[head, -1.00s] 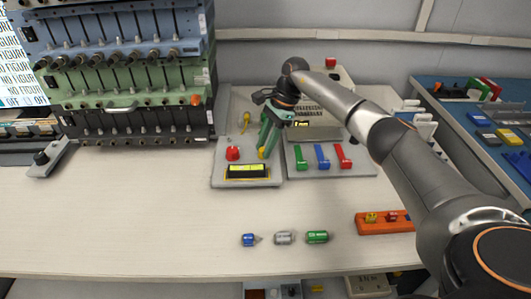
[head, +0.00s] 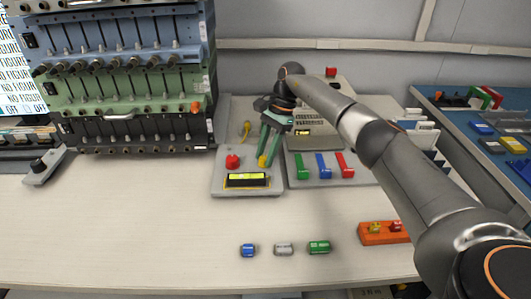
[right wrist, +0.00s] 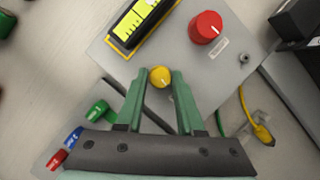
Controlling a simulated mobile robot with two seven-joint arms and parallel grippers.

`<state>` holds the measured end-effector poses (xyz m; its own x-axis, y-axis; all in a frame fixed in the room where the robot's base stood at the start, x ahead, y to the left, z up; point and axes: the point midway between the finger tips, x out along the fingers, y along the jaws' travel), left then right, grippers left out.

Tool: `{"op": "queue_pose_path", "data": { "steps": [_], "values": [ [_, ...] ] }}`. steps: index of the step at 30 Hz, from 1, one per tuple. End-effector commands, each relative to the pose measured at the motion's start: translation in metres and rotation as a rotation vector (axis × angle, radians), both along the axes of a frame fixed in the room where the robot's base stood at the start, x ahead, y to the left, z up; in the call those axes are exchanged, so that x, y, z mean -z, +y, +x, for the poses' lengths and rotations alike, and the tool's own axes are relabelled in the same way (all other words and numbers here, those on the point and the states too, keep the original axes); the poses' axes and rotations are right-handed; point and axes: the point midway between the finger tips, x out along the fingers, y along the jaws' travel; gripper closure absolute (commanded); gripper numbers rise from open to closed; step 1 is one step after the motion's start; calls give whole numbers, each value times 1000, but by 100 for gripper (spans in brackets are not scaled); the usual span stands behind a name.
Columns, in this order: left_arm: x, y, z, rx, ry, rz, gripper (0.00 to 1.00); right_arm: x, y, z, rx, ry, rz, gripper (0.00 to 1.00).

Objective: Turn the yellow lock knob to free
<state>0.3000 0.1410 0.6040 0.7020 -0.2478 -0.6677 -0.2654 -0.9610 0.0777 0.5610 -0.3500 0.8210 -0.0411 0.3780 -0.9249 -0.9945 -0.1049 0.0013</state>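The yellow lock knob (head: 262,161) sits on a grey panel (head: 222,183) beside a red knob (head: 232,162) and behind a yellow-framed display (head: 247,180). My right gripper (head: 267,158) reaches down to the yellow knob with its green fingers. In the right wrist view, the yellow knob (right wrist: 160,77) lies between the fingertips (right wrist: 160,82). The fingers are apart, one on each side of it, with narrow gaps showing, so the grip does not look closed. A short pale mark shows on the knob's top. My left gripper is not in view.
Green, blue and red levers (head: 322,166) stand just right of the panel. A yellow key-like piece (head: 246,129) lies behind the red knob. Several small cylinders (head: 283,249) and an orange block (head: 372,238) lie at the front. The table's left front is clear.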

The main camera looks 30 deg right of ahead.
Motion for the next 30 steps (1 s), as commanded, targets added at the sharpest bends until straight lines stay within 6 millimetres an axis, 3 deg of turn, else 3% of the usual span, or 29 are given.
{"op": "queue_pose_path", "data": {
  "steps": [1,7,17,20,30],
  "values": [
    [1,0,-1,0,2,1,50,0,0,0,1,1,0,57],
    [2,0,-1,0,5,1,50,0,0,0,1,0,1,36],
    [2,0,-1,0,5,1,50,-6,-2,1,1,-3,2,36],
    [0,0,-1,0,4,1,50,-18,-7,2,3,-4,2,36],
    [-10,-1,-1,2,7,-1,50,-89,-34,5,4,-1,3,36]
  ]
}}
